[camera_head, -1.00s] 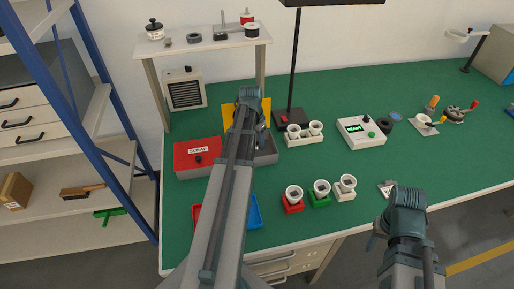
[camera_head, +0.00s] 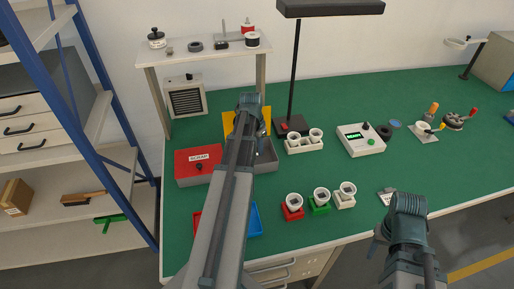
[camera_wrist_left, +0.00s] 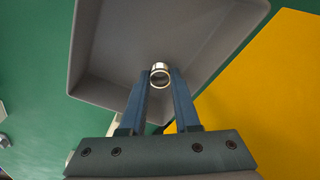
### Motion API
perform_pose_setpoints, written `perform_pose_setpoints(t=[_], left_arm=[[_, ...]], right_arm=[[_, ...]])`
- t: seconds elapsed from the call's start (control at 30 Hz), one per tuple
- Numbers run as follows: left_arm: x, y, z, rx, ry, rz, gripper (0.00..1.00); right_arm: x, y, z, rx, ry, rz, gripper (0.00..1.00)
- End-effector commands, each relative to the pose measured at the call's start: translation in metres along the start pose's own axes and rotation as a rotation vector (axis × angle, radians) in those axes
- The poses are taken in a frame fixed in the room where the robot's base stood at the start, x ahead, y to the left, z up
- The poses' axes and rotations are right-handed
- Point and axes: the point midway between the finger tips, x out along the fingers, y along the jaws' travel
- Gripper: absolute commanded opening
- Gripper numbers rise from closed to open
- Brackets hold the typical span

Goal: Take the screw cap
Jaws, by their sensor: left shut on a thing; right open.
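The screw cap (camera_wrist_left: 160,68) is a small shiny metal ring in the left wrist view. It sits between the fingertips of my left gripper (camera_wrist_left: 160,82), which is shut on it. The cap is over the grey tray (camera_wrist_left: 86,88); I cannot tell its height above the tray floor. In the head view my left arm hides the cap and part of the grey tray (camera_head: 268,158). My right gripper (camera_head: 377,247) is open, in front of the table's front edge at the lower right, its fingers mostly hidden by its wrist.
A yellow mat (camera_head: 229,122) lies behind the grey tray. A red scrap box (camera_head: 190,173) is on its left and a blue tray (camera_head: 256,222) in front. Red, green and white sockets (camera_head: 320,207) stand to the right. A lamp post (camera_head: 295,80) rises behind.

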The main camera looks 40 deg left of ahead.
Motion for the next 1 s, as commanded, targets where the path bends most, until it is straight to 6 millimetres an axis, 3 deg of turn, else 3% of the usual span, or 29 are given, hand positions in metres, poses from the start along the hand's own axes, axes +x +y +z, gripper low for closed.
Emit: perform_pose_setpoints(t=[0.57, 1.0], left_arm=[[-0.065, 0.0, -0.008, 0.0, 0.0, 0.0, 0.0], [-0.137, 0.0, -0.017, 0.0, 0.0, 0.0, 0.0]], right_arm=[[-0.065, 0.006, 0.004, 0.0, 0.0, 0.0, 0.5], [-0.137, 0.013, 0.008, 0.0, 0.0, 0.0, 0.5]])
